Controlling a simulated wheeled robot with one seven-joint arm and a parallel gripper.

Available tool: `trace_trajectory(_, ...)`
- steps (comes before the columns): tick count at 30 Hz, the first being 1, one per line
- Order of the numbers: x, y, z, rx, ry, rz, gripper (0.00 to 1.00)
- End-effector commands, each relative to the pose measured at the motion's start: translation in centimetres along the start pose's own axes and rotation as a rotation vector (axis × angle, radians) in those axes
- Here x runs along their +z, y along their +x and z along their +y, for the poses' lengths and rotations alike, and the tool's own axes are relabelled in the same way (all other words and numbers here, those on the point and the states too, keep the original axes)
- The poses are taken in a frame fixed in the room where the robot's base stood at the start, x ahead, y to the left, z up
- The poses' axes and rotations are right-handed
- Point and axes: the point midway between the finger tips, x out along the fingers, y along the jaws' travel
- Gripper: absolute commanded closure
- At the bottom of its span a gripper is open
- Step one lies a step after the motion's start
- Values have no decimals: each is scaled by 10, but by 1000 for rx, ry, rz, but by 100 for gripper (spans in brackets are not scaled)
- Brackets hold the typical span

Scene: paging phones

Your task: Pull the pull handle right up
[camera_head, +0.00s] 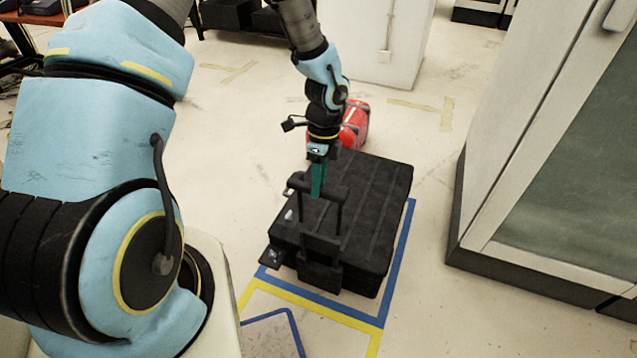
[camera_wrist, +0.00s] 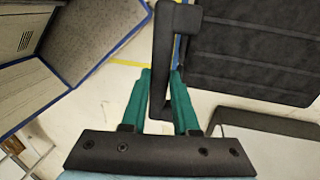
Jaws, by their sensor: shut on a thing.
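A black suitcase-like case (camera_head: 375,205) stands on the floor, with ribs along its top. Its black pull handle (camera_head: 339,219) rises on two posts from the near side. My gripper (camera_head: 317,182), with teal fingers, comes down from above onto the handle's crossbar, near its middle. In the wrist view the handle (camera_wrist: 163,50) runs between the two teal fingers of my gripper (camera_wrist: 160,95), and they are shut on it. The case also shows in the wrist view (camera_wrist: 255,60), at the upper right. The part of the crossbar behind the fingers is hidden.
Blue tape (camera_head: 400,240) and yellow tape (camera_head: 300,303) mark the floor around the case. A red object (camera_head: 355,122) sits just behind it. A large cabinet (camera_head: 560,170) stands at the right, with clear floor between. A white block (camera_head: 375,45) stands at the back.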

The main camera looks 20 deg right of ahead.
Motion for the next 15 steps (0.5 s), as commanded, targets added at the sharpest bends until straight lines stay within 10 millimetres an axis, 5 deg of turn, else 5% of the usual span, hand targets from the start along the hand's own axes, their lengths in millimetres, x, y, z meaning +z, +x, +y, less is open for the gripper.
trace_trajectory(2, 0, -4, -2, -6, 0, -1, 100)
trace_trajectory(3, 0, -4, -2, -6, 0, -1, 67)
trace_trajectory(10, 0, -2, -1, -4, 0, 0, 42)
trace_trajectory(15, 0, -2, -1, -3, 0, 0, 42)
